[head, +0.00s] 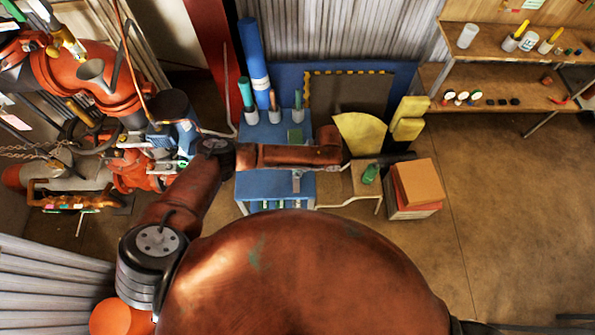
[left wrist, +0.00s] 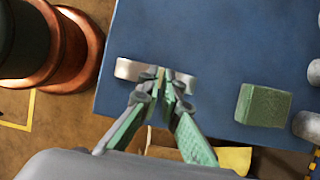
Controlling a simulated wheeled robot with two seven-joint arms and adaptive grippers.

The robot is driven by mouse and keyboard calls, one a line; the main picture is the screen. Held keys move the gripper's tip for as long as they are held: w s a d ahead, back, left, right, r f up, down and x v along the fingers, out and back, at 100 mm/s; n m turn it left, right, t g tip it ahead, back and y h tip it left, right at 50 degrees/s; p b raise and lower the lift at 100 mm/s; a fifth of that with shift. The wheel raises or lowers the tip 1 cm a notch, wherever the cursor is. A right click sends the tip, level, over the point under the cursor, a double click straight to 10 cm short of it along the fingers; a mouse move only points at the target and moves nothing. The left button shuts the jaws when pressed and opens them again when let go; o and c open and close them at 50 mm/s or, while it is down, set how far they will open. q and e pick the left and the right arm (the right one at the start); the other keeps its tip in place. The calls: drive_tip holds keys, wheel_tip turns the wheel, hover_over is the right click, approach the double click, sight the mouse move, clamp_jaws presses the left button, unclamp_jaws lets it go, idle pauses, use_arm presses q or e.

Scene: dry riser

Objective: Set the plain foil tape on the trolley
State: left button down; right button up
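A short silver roll, apparently the plain foil tape (left wrist: 128,69), shows in the left wrist view near the edge of a blue top. My left gripper (left wrist: 166,80) is right over it, fingertips close together in front of its middle; the roll shows on both sides of them. I cannot tell whether the fingers grip it or are just above it. The blue-topped stand, apparently the trolley (head: 262,186), is at centre in the head view and in the left wrist view (left wrist: 215,40). My left arm crosses above it and largely hides my gripper there. My right gripper is out of view.
A green block (left wrist: 263,105) sits on the blue top, also in the head view (head: 295,136), near cups of tools. A stool (head: 362,187) and boxes (head: 417,182) stand right of it. Red pipework (head: 90,80) fills the left. The floor at right is clear.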

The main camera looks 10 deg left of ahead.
use_arm(q)
drive_tip(key=c, duration=2.2)
unclamp_jaws()
drive_tip(key=shift+o, duration=0.2)
drive_tip(key=v, duration=1.2)
drive_tip(key=shift+b, duration=0.45)
